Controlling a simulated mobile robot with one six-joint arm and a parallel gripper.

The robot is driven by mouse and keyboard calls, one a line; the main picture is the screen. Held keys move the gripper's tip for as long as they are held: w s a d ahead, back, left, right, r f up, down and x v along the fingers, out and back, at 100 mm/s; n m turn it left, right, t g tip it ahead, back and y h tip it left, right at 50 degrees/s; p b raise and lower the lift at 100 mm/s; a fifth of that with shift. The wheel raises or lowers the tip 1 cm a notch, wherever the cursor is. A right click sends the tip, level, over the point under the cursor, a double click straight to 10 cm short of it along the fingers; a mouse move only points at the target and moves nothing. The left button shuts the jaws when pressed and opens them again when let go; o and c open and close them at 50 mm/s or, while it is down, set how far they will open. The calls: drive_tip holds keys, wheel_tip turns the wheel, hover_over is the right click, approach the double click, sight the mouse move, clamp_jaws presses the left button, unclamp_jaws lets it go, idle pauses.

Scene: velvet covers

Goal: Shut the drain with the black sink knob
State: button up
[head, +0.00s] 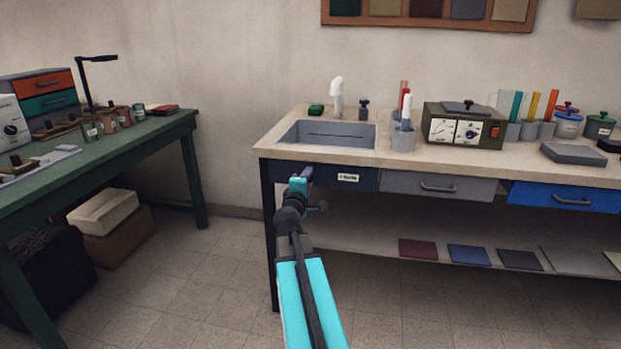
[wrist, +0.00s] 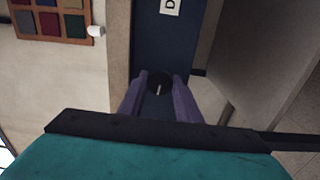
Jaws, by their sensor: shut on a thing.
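The black sink knob (wrist: 159,82), with a pale line across its face, sits on the dark blue front panel (wrist: 160,45) under the sink. My gripper (wrist: 160,92) has its two purple fingers shut on the knob, one on each side. In the head view my gripper (head: 306,174) is at the panel's left part and hides the knob. A white label (head: 348,178) is on the panel to the right of it; only its letter D shows in the wrist view (wrist: 170,6). The grey sink (head: 290,136) is set into the bench top above; its drain is not clear.
A grey drawer (head: 438,187) adjoins the panel. Floor is clear between the bench and the green table (head: 176,127).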

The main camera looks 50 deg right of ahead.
drive_tip(key=shift+w+a+n+p, duration=0.1)
drive_tip(key=shift+n+p, duration=0.45)
drive_tip(key=shift+n, duration=1.2)
drive_tip(key=shift+w+a+n+p, duration=0.1)
drive_tip(key=shift+n+p, duration=0.4)
drive_tip(key=shift+n, duration=1.25)
drive_tip(key=o, duration=1)
drive_tip(key=shift+o, duration=0.3)
drive_tip(key=shift+s, duration=0.1)
drive_tip(key=shift+s, duration=0.1)
